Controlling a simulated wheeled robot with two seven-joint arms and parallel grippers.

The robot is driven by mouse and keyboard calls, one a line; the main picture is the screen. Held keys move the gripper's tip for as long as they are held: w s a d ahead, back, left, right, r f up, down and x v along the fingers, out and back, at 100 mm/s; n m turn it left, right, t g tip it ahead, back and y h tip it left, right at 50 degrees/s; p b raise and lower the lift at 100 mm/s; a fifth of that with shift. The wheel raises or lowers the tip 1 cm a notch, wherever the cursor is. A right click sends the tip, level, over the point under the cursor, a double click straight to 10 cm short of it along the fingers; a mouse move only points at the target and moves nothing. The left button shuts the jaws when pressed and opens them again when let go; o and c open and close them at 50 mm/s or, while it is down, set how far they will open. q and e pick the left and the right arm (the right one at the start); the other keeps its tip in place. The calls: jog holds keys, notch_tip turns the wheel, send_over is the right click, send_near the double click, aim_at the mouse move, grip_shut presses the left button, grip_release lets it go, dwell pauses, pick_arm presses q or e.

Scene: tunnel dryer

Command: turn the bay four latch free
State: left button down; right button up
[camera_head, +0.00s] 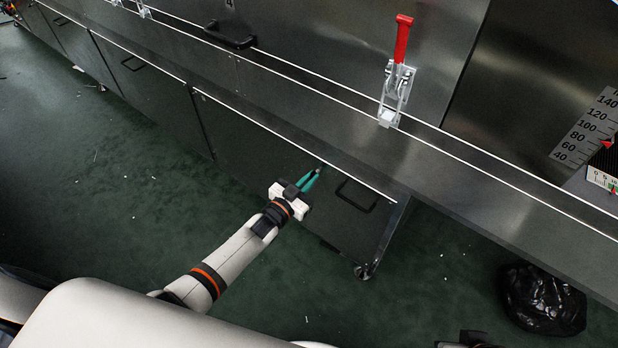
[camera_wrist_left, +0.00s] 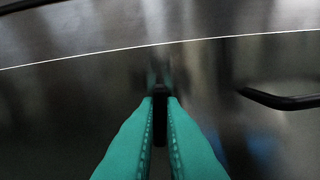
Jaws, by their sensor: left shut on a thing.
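My left gripper (camera_head: 315,176), with green fingers, reaches the upper part of a dark metal lower door panel (camera_head: 262,153). In the left wrist view, the fingers (camera_wrist_left: 160,108) stand either side of a small upright black latch (camera_wrist_left: 160,122) on the panel and are shut on it. The latch looks vertical. In the head view the fingers hide it. A black bar handle (camera_head: 357,197) sits right of the gripper on the same panel; it also shows in the left wrist view (camera_wrist_left: 282,100). My right gripper's fingers do not show.
A ledge (camera_head: 440,160) runs above the panel. A red-handled toggle clamp (camera_head: 398,75) stands on the machine above it. A black bag (camera_head: 542,298) lies on the green floor at the right. A caster (camera_head: 362,271) is under the panel's corner. The floor at left is mostly clear.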

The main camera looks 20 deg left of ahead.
pick_arm(q)
jog(key=shift+n, duration=0.6)
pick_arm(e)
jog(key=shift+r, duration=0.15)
pick_arm(q)
jog(key=c, duration=1.5)
grip_release()
jog(key=shift+c, duration=0.2)
